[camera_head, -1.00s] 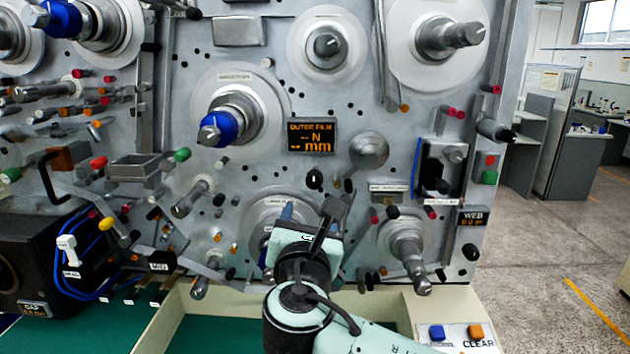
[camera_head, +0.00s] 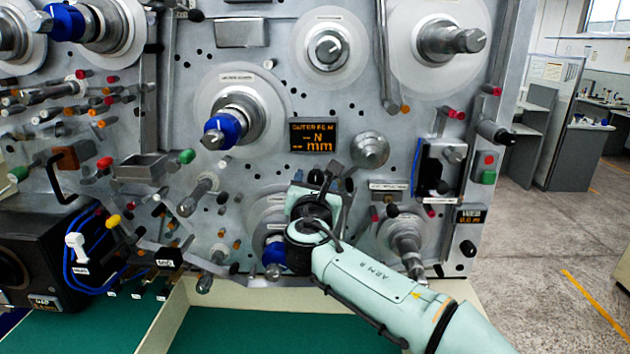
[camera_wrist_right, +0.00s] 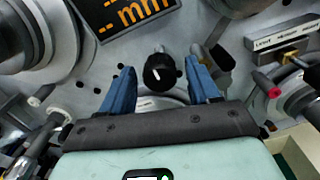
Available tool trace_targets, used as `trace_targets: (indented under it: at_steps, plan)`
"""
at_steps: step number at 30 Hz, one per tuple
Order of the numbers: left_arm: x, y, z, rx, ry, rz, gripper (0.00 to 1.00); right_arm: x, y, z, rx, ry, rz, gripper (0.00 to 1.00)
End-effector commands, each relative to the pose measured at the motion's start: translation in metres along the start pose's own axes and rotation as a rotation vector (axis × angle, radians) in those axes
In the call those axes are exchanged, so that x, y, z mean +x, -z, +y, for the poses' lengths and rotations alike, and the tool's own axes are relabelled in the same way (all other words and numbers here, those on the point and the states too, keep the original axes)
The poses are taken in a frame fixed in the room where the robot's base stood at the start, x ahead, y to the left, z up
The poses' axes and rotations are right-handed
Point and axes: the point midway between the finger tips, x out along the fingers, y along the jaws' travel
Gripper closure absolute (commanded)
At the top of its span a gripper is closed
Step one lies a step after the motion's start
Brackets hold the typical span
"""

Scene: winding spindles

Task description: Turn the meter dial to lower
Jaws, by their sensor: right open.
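The meter dial appears to be the small black knob (camera_head: 315,177) with a white pointer mark, just below the orange-lit meter display (camera_head: 313,135). In the right wrist view the dial (camera_wrist_right: 160,72) sits between the two blue fingers of my right gripper (camera_wrist_right: 160,62). The fingers are open, with a gap on both sides of the dial. The white mark points downward in that view. In the head view my right gripper (camera_head: 322,192) is just below the dial, its fingers mostly hidden by the wrist. My left gripper is not in view.
A round metal knob (camera_head: 369,150) is right of the dial. A large spindle with a blue collar (camera_head: 228,130) is to the left. A spindle with a red tip (camera_wrist_right: 272,92) is to the right in the wrist view. Pegs crowd the panel.

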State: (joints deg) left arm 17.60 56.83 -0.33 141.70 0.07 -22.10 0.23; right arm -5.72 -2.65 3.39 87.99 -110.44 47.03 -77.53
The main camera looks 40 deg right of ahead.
Motion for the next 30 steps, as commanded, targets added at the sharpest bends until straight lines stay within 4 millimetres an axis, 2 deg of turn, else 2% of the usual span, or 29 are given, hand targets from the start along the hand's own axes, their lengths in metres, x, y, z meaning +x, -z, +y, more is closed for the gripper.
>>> trace_targets:
  at_steps: [6,7,12,23,30]
  plan:
    - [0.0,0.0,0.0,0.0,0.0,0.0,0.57,0.001,0.001,0.0,0.0,0.0,0.0,0.39]
    - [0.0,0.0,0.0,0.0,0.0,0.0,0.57,0.001,0.001,0.0,0.0,0.0,0.0,0.42]
    - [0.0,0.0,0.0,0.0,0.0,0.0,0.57,0.0,0.001,0.0,-0.001,0.0,0.001,0.95]
    - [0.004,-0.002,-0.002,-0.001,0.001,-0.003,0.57,0.0,0.002,0.0,0.032,0.0,0.001,0.95]
    - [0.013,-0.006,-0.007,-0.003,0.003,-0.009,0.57,0.0,0.003,0.0,0.122,0.0,0.002,0.95]
